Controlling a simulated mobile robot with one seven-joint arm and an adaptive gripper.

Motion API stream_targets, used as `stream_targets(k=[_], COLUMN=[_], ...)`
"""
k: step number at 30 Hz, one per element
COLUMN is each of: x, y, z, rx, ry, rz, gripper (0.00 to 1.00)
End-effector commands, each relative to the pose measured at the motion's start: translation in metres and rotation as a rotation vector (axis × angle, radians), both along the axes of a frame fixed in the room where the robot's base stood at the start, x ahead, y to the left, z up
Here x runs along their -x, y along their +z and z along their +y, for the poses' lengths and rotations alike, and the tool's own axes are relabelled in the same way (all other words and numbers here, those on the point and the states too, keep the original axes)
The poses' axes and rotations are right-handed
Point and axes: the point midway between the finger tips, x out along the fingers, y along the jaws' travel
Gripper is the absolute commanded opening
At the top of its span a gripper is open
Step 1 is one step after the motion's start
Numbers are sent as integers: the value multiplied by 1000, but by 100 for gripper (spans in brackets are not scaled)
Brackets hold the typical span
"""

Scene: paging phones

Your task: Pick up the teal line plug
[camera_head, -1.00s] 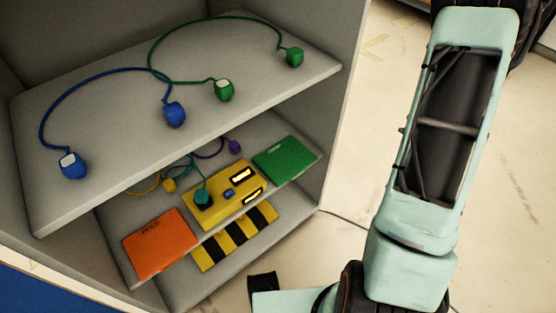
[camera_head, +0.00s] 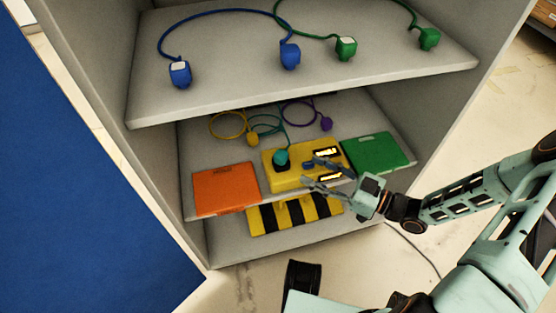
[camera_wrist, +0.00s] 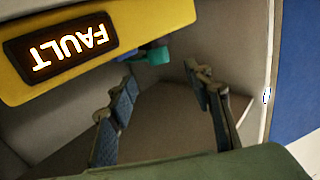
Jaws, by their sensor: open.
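The teal line plug (camera_head: 281,157) sits upright in a dark socket on the left part of the yellow box (camera_head: 272,182), on the middle shelf. A teal cord loops behind it. In the wrist view the teal plug (camera_wrist: 158,55) shows beyond the box's lower edge, partly hidden by it. My gripper (camera_head: 312,172) is open and empty, in front of the box's right half, to the right of the plug and apart from it. In the wrist view my gripper's two fingers (camera_wrist: 160,80) are spread below the plug.
The box has a lit FAULT display (camera_wrist: 62,47) and a small blue knob (camera_head: 308,165). An orange panel (camera_head: 226,188) lies left, a green one (camera_head: 378,153) right. Yellow (camera_head: 253,139) and purple plugs (camera_head: 326,124) lie behind. The upper shelf (camera_head: 400,62) overhangs.

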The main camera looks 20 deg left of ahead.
Motion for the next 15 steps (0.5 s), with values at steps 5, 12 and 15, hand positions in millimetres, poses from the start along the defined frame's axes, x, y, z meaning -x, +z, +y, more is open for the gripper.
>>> stream_targets(k=[5, 12, 15], x=[-6, -12, -15], y=[-1, -1, 0], z=[29, 50, 60], rx=[-1, 3, 1], ry=[4, 0, 2], rz=[1, 2, 0], gripper=[46, 46, 46])
